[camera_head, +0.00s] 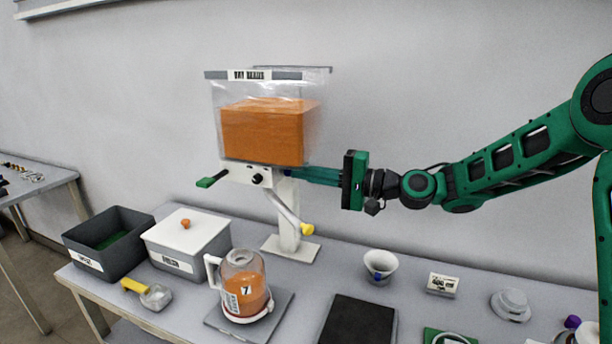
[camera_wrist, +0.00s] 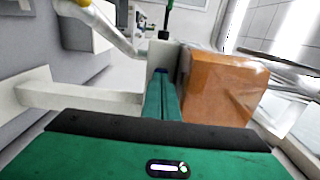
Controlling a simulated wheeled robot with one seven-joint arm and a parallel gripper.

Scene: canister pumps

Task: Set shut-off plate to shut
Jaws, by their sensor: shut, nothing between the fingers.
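The canister (camera_head: 265,132) is a clear bin with orange contents, held on a white stand (camera_head: 289,215). Under it is a white outlet block (camera_head: 250,174). The shut-off plate's green handle (camera_head: 212,178) sticks out of the block's left side; in the wrist view a dark rod with a green end (camera_wrist: 169,18) shows beyond the block. My gripper (camera_head: 288,173) is shut and empty, its fingers pointing left at the block's right side, opposite the handle. In the wrist view the fingertips (camera_wrist: 163,74) are close to the block; I cannot tell whether they touch.
A white spout with a yellow tip (camera_head: 306,229) hangs below the block. On the table stand a jug with orange contents (camera_head: 245,288), a lidded white box (camera_head: 188,240), a grey bin (camera_head: 108,242), a scoop (camera_head: 153,296) and a white cup (camera_head: 380,265). The wall is close behind.

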